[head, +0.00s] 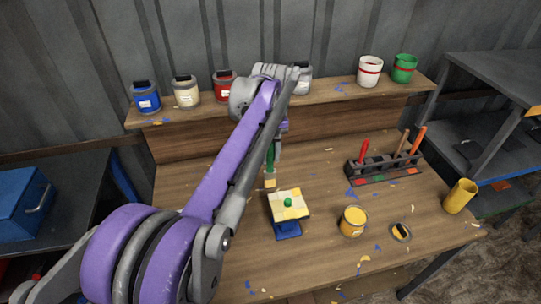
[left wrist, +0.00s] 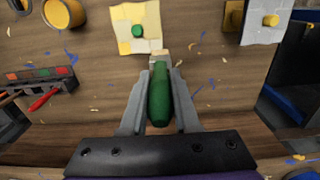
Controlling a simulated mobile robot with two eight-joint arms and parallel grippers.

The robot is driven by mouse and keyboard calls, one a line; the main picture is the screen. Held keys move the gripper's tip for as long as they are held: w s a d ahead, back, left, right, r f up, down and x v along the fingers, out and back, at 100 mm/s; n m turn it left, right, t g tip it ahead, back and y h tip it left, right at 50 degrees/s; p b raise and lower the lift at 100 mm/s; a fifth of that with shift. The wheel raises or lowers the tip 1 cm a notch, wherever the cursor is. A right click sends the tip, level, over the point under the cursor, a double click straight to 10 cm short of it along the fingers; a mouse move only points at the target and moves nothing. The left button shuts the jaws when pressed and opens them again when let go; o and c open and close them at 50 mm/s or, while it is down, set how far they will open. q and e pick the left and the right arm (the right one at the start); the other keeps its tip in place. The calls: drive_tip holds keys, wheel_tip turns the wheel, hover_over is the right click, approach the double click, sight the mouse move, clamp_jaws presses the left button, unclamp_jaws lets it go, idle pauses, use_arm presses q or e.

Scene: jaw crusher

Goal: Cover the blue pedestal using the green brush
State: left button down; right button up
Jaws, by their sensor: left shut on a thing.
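The blue pedestal (head: 288,230) stands on the workbench. Its square top (head: 278,211) is part white, part yellow, with a green knob (head: 288,202) in the middle; the top also shows in the left wrist view (left wrist: 122,15). My left gripper (head: 271,160) is shut on the green brush (left wrist: 159,95), around its handle. The brush's pale tip (left wrist: 160,56) points toward the pedestal, just behind it in the head view; I cannot tell whether they touch. My right gripper is in neither view.
An open yellow paint can (head: 353,222) and its lid (head: 400,233) lie right of the pedestal. A rack (head: 382,170) holds several brushes. A yellow cup (head: 460,196) stands at right. The left wrist view shows another white top with a yellow knob (left wrist: 270,20). Paint cans line the back shelf.

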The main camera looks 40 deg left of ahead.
use_arm(q)
drive_tip(key=shift+s, duration=0.1)
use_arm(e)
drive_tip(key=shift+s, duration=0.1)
use_arm(q)
drive_tip(key=shift+m, duration=1.3)
drive_tip(key=m, duration=1)
drive_tip(key=shift+m, duration=0.3)
drive_tip(key=m, duration=0.5)
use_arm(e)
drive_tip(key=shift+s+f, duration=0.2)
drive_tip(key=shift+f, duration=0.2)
